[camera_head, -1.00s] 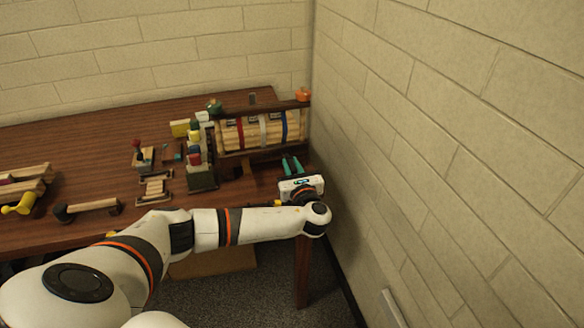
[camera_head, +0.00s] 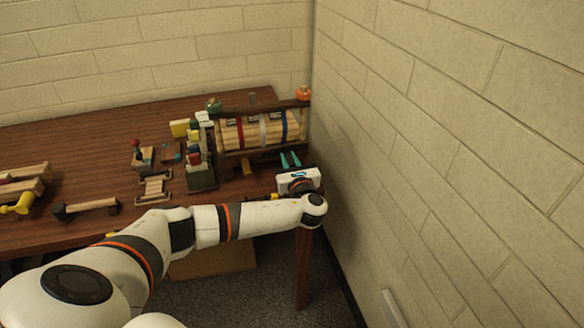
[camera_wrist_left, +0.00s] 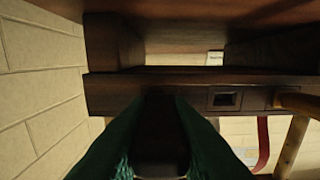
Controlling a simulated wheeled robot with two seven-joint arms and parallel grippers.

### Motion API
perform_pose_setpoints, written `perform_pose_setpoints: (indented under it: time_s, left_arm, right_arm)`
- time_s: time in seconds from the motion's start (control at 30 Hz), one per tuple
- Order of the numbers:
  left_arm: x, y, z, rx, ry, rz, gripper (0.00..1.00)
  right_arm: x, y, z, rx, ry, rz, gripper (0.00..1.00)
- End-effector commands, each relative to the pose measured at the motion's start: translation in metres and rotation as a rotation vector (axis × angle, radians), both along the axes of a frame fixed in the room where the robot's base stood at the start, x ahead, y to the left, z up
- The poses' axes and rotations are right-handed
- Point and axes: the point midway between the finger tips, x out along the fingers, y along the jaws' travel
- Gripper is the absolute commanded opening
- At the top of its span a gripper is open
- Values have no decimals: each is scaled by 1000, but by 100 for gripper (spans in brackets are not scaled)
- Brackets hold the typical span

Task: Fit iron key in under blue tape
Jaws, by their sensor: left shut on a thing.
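My left gripper (camera_head: 291,160) is just in front of the tape rack's right end, below the blue tape (camera_head: 284,126). In the left wrist view its green fingers (camera_wrist_left: 160,105) are shut on a dark thing, seemingly the iron key (camera_wrist_left: 160,135). The key's far end meets the rack's dark rail (camera_wrist_left: 115,95) in the picture; I cannot tell whether it is in an opening. A square opening (camera_wrist_left: 225,99) shows in the rail to the right of the fingers. The blue tape is not seen in the wrist view. My right gripper is not in view.
The rack also carries a red tape (camera_head: 240,134) and a white tape (camera_head: 263,131). An orange knob (camera_head: 303,93) tops its right end. A brick wall (camera_head: 400,170) stands close on the right. Blocks and wooden tools lie left on the table (camera_head: 90,170).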

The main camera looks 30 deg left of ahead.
Motion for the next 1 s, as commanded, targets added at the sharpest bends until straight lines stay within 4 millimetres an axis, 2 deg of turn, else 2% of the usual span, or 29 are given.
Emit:
perform_pose_setpoints:
  time_s: [0.43,0.47,0.6,0.87,1.0]
  left_arm:
    - [4,5,0,1,1,1,0]
    - [4,5,0,1,1,1,24]
    - [4,5,0,1,1,1,45]
    - [4,5,0,0,1,0,45]
    - [-2,-4,-2,-1,2,-3,45]
  right_arm:
    - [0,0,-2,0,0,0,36]
    - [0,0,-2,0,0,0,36]
    - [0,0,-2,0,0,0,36]
    - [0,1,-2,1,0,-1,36]
    - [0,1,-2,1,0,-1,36]
